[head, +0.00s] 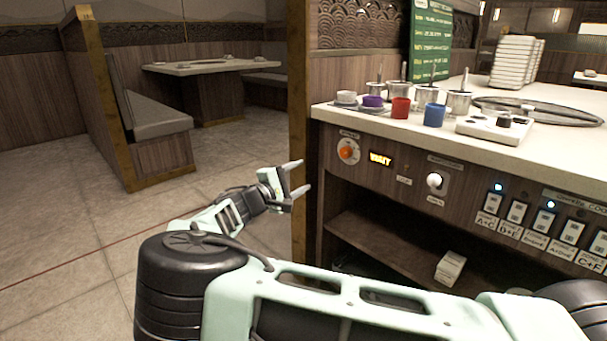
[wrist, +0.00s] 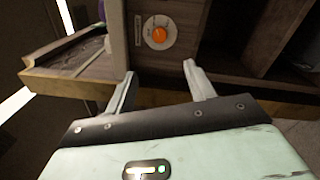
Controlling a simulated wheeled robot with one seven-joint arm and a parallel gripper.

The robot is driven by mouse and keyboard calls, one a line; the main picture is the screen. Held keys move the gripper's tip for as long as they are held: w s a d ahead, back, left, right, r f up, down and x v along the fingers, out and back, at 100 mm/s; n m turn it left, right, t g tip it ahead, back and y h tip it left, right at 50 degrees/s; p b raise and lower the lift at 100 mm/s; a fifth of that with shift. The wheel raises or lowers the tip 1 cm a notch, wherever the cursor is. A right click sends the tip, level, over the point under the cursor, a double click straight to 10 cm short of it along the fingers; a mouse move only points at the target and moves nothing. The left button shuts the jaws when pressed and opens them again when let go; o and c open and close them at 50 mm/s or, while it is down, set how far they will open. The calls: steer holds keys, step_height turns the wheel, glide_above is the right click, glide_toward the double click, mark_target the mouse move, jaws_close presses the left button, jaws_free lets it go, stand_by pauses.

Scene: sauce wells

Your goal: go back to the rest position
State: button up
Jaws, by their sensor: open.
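My gripper (head: 296,178) is open and empty, left of the counter's front panel (head: 405,155) in the head view. In the wrist view my gripper (wrist: 158,84) shows both fingers apart with nothing between them. Beyond the fingers is an orange knob (wrist: 159,35) on a round pale plate. The same orange knob (head: 346,152) is at the panel's left end in the head view, to the right of the fingers and apart from them. My arm stretches across the bottom of the head view.
A lit sign (head: 380,159), a white knob (head: 435,180) and several labelled switches line the panel. Red (head: 401,108) and blue (head: 434,115) cups stand on the counter. An open shelf (head: 375,240) lies below. A wooden post (head: 298,120) stands behind my gripper. Floor (head: 70,220) is clear at left.

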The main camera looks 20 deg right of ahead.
stand_by(0.3)
steer(key=s+d+f+m+g+y, duration=0.25)
steer(key=s+f+g+y, duration=0.65)
steer(key=s, duration=0.5)
steer(key=s+a+r+n+t+y, duration=0.1)
steer(key=s+a+r+y, duration=0.25)
steer(key=s+a, duration=0.45)
steer(key=s+a+r+y, duration=0.2)
steer(key=s+a+r, duration=0.15)
steer(key=s, duration=0.85)
steer(key=s+a+r+n+t+y, duration=0.1)
steer(key=s+a+r+y, duration=0.2)
steer(key=s+a+r, duration=0.5)
step_height(320, 180, up, 28)
steer(key=s+d+p, duration=0.1)
steer(key=d+p, duration=0.1)
steer(key=p, duration=2.9)
steer(key=shift+s+d+p, duration=0.15)
steer(key=shift+p, duration=0.15)
